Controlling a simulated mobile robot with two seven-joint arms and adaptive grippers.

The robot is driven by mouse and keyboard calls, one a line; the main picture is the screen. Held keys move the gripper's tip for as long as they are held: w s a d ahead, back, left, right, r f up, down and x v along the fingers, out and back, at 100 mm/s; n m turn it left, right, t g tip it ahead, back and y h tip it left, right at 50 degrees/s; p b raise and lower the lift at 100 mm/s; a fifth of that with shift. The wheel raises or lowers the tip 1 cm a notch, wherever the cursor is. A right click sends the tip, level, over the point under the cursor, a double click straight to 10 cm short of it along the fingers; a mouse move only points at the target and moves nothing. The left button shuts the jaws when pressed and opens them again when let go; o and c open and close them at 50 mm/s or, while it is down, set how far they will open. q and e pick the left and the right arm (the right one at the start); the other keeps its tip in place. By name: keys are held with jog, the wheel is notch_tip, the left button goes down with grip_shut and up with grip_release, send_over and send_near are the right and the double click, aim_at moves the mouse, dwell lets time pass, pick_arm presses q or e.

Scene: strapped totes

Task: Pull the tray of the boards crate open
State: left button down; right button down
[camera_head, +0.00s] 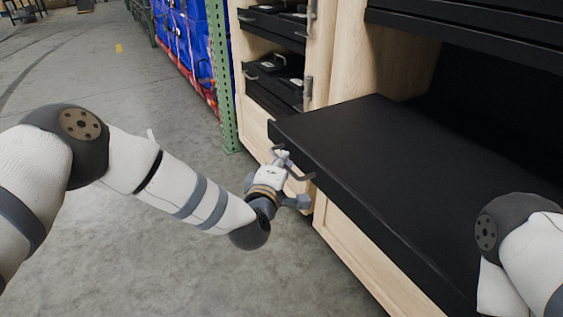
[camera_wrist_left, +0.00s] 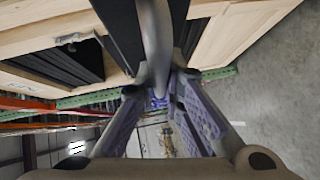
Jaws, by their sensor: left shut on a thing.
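A wide flat black tray (camera_head: 390,165) sticks out of a light wooden crate (camera_head: 352,255) on the right in the head view. Its top is bare. A grey bar handle (camera_head: 304,176) is on its front edge. My left gripper (camera_head: 290,170) is at that handle, shut on it. In the left wrist view, the handle (camera_wrist_left: 155,45) runs between the two fingers of my left gripper (camera_wrist_left: 160,98). The tray's black front (camera_wrist_left: 118,30) shows behind it. Of my right arm only a white and dark link shows at the right edge; its gripper is out of view.
Another wooden crate (camera_head: 258,132) with black trays (camera_head: 275,80) stands farther back, beside a green rack post (camera_head: 220,75). Blue wrapped goods (camera_head: 187,40) stand behind the post. Grey concrete floor (camera_head: 130,235) is open at the left.

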pick_arm(q)
jog(key=c, duration=1.7)
grip_release()
jog(key=s, duration=0.4)
jog(key=s+a+r, duration=0.1)
jog(key=s, duration=0.6)
jog(key=shift+s+a+r, duration=0.35)
